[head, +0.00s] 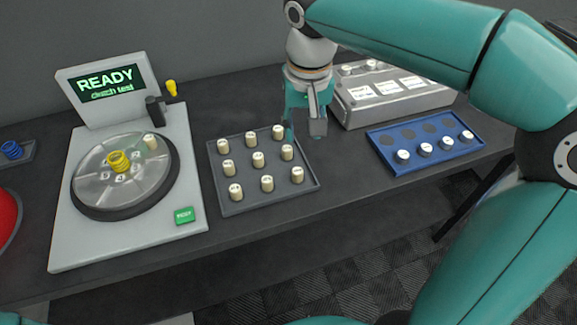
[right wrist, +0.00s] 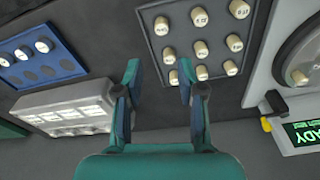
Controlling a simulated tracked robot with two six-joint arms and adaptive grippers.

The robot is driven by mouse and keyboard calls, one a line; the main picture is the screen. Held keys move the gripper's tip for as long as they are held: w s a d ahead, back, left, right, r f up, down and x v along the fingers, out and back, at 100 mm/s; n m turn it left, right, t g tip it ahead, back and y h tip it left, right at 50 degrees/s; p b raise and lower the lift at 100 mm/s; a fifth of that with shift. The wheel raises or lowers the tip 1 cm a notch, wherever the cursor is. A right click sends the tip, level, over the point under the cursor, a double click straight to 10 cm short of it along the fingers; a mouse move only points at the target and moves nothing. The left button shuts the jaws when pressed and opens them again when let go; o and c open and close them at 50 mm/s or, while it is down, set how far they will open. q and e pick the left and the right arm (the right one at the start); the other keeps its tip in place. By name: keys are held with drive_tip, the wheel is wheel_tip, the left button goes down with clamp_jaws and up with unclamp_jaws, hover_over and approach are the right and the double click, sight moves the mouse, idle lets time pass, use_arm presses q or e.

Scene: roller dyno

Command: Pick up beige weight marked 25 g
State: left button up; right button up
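Several beige cylindrical weights stand upright in rows in a dark tray (head: 247,175), which also shows at the top of the right wrist view (right wrist: 217,56). Their marks are too small to read, so I cannot tell which one is 25 g. One more beige weight (head: 150,141) sits on the round plate of the tester. My right gripper (head: 305,132) points down just behind the tray's back right corner, near the back right weight (head: 278,131). My left gripper is not in view.
The tester's screen (head: 107,83) reads READY, and a green button (head: 184,215) is at its front. A blue tray (head: 425,160) with several white-topped pieces lies to the right. Dark table surface is free between the trays.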

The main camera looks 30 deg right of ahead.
approach(297, 170)
wheel_tip(297, 170, down, 5)
drive_tip(key=shift+w+b, duration=0.1)
drive_tip(key=shift+b, duration=0.3)
drive_tip(key=shift+w+d+f, duration=0.15)
drive_tip(key=shift+w+f, duration=0.05)
drive_tip(key=shift+f, duration=1.1)
drive_tip(key=shift+w+d+f, duration=0.1)
drive_tip(key=shift+w+f, duration=0.05)
drive_tip(key=shift+f, duration=1.15)
drive_tip(key=shift+c, duration=0.2)
drive_tip(key=c, duration=0.6)
